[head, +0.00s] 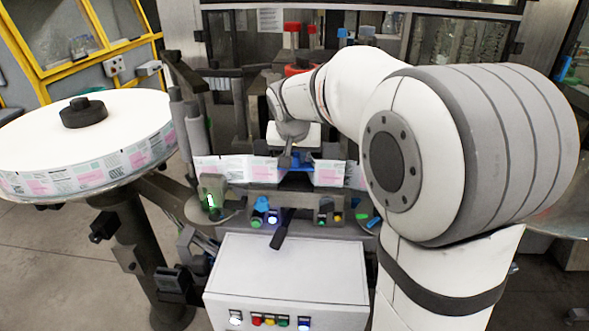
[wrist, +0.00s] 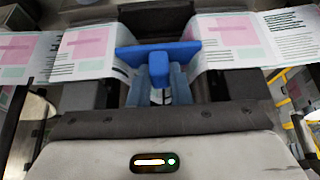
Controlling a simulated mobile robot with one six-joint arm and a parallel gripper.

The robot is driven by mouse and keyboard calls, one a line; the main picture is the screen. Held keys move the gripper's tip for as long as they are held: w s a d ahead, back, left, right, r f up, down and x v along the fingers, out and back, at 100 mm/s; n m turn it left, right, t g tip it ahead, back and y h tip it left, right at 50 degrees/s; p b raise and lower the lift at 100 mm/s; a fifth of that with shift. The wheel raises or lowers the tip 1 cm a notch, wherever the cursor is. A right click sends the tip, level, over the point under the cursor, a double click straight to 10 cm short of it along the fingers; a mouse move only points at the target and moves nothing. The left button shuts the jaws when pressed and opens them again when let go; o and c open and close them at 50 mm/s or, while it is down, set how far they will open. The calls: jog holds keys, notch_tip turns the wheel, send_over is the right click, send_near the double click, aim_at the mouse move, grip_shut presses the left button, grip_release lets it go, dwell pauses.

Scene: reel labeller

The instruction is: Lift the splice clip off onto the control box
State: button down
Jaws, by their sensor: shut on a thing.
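The blue splice clip (wrist: 158,52) has a wide bar and a raised block in its middle. In the wrist view the bar spans the dark gap between two stretches of label web (wrist: 90,50), its ends overlapping their edges. My gripper (wrist: 158,82) is shut on the block, with a finger on each side. In the head view the clip (head: 296,168) shows as a small blue patch under my gripper (head: 286,161). I cannot tell whether the clip touches the web. The control box (head: 290,265) stands nearer, with a bare white top and coloured buttons on its front.
A dark lever (head: 283,230) reaches over the control box's back edge. Several small coloured knobs (head: 260,205) sit between web and box. A large label reel (head: 85,140) stands at left, with dark rollers (head: 185,125) beside it. The box's top is otherwise clear.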

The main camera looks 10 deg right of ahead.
notch_tip(320, 180, up, 13)
notch_tip(320, 180, up, 7)
jog(key=p, duration=0.5)
send_over(296, 156)
jog(key=shift+f, duration=0.15)
dwell(0.4)
